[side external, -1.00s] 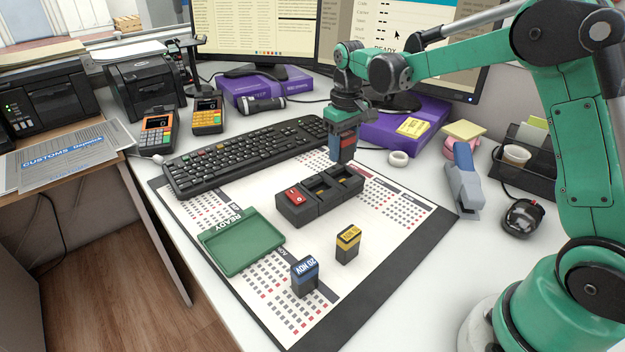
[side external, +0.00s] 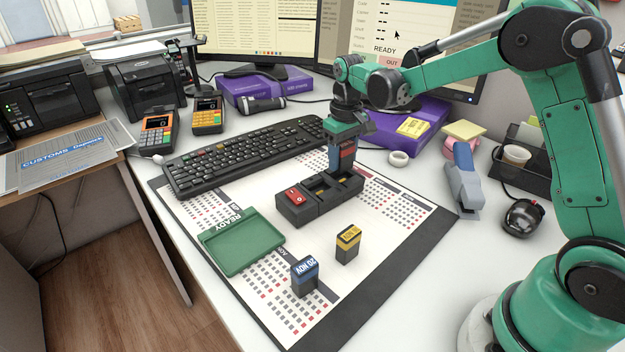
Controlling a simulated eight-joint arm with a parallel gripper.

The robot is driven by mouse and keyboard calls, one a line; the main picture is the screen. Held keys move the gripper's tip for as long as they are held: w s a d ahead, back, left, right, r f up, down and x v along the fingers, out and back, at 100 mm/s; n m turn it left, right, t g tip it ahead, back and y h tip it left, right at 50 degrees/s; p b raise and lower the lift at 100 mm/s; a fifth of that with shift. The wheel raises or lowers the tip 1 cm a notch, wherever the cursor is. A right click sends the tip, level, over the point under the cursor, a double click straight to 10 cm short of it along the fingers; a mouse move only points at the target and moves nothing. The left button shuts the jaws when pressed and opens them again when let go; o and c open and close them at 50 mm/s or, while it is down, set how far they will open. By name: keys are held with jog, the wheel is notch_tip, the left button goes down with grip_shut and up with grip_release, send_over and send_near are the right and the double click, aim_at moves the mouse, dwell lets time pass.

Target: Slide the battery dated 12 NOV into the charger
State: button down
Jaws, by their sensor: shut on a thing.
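My gripper (side external: 343,140) points down and is shut on a dark battery with a red patch (side external: 342,158). I cannot read a date on it. The black charger (side external: 322,208) stands on the calendar mat below. Its left bay holds a red-topped battery (side external: 294,196). The middle and right bays show no battery seated. The held battery is upright at the charger's back edge, near the middle and right bays; I cannot tell whether its lower end has entered a bay. A blue-topped battery marked 20 NOV (side external: 305,270) and a yellow-topped battery (side external: 348,240) stand on the mat in front.
A green READY tray (side external: 242,262) lies empty left of the charger. A keyboard (side external: 245,155) is behind it. A tape roll (side external: 399,158), stapler (side external: 464,180) and mouse (side external: 523,217) are to the right. The mat's front right is clear.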

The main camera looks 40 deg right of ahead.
aim_at(344, 142)
jog(key=shift+f, duration=1)
jog(key=shift+c, duration=1.2)
grip_release()
jog(key=shift+r, duration=0.1)
jog(key=shift+r, duration=2.75)
